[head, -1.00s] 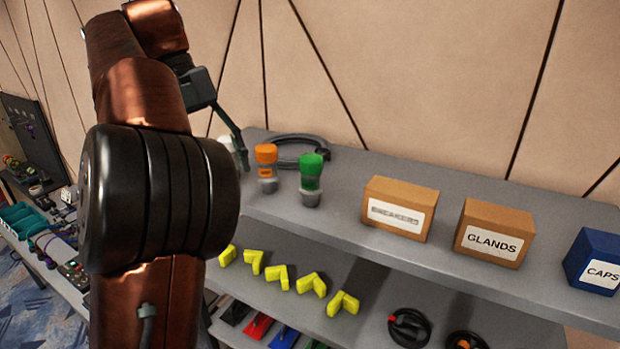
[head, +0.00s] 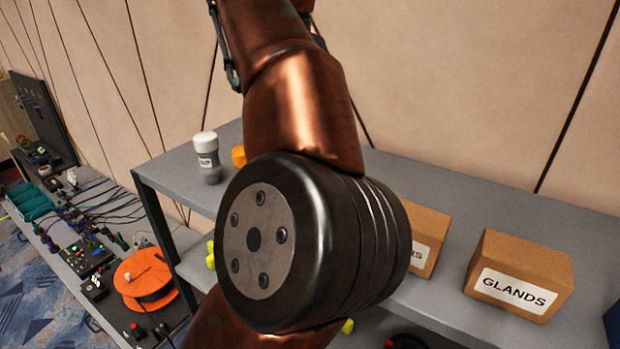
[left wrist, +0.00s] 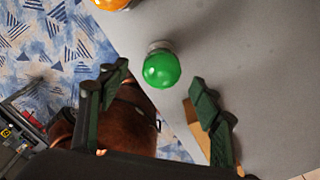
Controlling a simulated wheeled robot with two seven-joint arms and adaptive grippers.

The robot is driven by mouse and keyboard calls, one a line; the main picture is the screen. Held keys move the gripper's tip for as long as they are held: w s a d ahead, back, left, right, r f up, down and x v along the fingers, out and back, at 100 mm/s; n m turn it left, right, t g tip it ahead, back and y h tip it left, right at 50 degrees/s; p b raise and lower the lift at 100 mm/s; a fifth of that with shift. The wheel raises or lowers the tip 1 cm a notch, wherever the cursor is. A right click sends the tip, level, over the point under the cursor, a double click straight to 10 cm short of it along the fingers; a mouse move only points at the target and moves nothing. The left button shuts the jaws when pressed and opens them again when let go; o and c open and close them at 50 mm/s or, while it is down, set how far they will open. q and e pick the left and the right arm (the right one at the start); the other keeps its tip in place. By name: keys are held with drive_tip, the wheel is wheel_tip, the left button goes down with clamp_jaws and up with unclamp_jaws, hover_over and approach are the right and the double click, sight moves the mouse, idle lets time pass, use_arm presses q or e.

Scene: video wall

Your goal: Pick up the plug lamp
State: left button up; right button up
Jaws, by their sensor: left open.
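A green-domed lamp (left wrist: 162,70) with a grey base stands on the grey shelf (left wrist: 230,50) in the left wrist view. An orange-topped one (left wrist: 113,4) is cut off at the top edge there. My left gripper (left wrist: 158,78) is open and empty, its fingers apart on either side of the green dome in the picture. I cannot tell how far above it they are. In the head view, a white-topped lamp (head: 206,157) stands at the shelf's left end, and the orange one (head: 239,156) is partly hidden by my left arm. The green one is hidden there.
Cardboard boxes stand right of my arm: one labelled GLANDS (head: 519,275) and one partly covered (head: 430,240). A lower shelf holds yellow pieces. At left are an orange cable reel (head: 145,277) and teal bins (head: 30,201).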

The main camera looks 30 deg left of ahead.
use_arm(q)
wheel_tip(320, 180, down, 5)
drive_tip(key=shift+s+d+r+b, duration=0.1)
drive_tip(key=shift+d+r+b, duration=0.1)
drive_tip(key=shift+b, duration=0.9)
drive_tip(key=shift+w+d+f, duration=0.1)
drive_tip(key=shift+w+f, duration=0.1)
drive_tip(key=shift+f, duration=1)
drive_tip(key=shift+w+f, duration=0.1)
drive_tip(key=shift+f, duration=0.2)
drive_tip(key=c, duration=0.6)
drive_tip(key=shift+s, duration=0.2)
drive_tip(key=c, duration=0.8)
use_arm(e)
drive_tip(key=shift+s+f, duration=0.45)
drive_tip(key=shift+f, duration=0.3)
drive_tip(key=shift+s+f, duration=0.4)
drive_tip(key=shift+f, duration=0.35)
